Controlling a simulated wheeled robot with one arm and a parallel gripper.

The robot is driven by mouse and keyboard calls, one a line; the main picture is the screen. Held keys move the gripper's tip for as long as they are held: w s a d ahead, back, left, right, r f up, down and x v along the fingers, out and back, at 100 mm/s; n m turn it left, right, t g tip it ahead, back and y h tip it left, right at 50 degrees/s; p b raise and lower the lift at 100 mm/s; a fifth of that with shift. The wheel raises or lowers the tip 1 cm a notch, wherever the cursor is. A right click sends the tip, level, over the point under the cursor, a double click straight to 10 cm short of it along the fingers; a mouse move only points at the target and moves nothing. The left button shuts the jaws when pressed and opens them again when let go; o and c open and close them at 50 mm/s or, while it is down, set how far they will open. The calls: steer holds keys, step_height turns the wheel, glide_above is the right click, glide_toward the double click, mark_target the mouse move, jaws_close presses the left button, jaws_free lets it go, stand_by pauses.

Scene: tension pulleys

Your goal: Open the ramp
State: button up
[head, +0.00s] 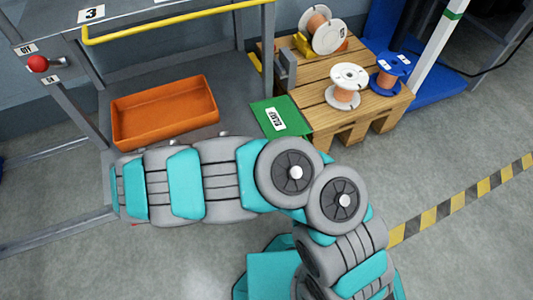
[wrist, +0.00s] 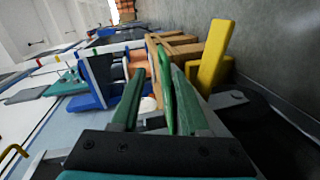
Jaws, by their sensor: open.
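The green ramp (head: 266,112), a plate with a white label, sits between the grey platform and the wooden pallet in the head view. In the wrist view a bright green strip (wrist: 166,88), apparently the ramp's edge, shows between the two dark green fingers of my gripper (wrist: 158,72). The fingers stand apart, and the strip lies closer to the right finger. I cannot tell whether either finger touches it. In the head view my own arm hides the gripper.
The wooden pallet (head: 316,110) carries a white spool (head: 348,76), a blue spool (head: 385,79) and another spool (head: 326,36). An orange bin (head: 165,115) lies on the platform, below a yellow rail (head: 165,22). A red-knobbed lever (head: 38,63) is at the left.

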steer(key=shift+f+v, duration=0.2)
steer(key=shift+v, duration=2.2)
steer(key=w+d+r+m+g, duration=0.2)
steer(key=d+r+m+g, duration=0.3)
steer(key=d+r, duration=0.7)
steer(key=s+d+r+g+y, duration=0.45)
steer(key=s+d+r, duration=0.2)
steer(key=d, duration=0.25)
steer(key=s+a+r+n+t+y, duration=0.1)
steer(key=s+a+n+y, duration=0.1)
steer(key=s+y, duration=0.5)
steer(key=s+a+r+n+t+y, duration=0.15)
steer(key=s+y, duration=0.25)
steer(key=s, duration=0.7)
step_height(320, 180, up, 15)
steer(key=p, duration=1.5)
steer(key=shift+f, duration=0.15)
